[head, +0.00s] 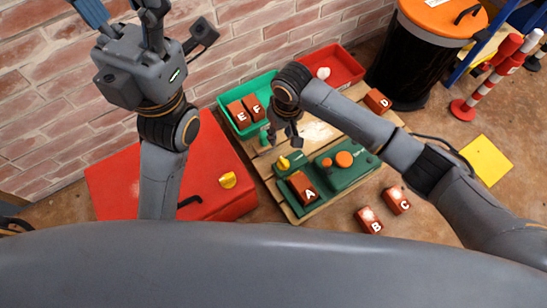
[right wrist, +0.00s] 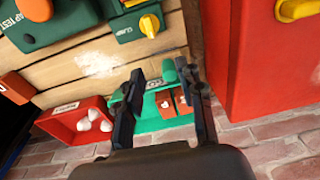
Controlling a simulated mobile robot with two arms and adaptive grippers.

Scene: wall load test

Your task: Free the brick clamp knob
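The yellow clamp knob (head: 284,162) sits on a green unit at the left of the wooden board. In the right wrist view the knob (right wrist: 149,25), by its "CLAMP" label, is at the top, beyond the fingertips. Brick A (head: 302,193) lies in the green fixture (head: 288,208) in front of it. My right gripper (head: 288,138) is above the board, just behind the knob and apart from it. In the right wrist view its fingers (right wrist: 162,80) are spread and empty. My left gripper (head: 128,35) is raised at the upper left, its fingertips cut off by the frame.
A green tray (head: 223,112) holds bricks E and F; a red bin (head: 352,68) holds white pieces. A green unit with an orange knob (head: 343,159) stands right of the clamp. Brick D (head: 377,101) is behind; bricks B (head: 369,221) and C (head: 396,200) lie right. A red box (head: 120,185) stands left.

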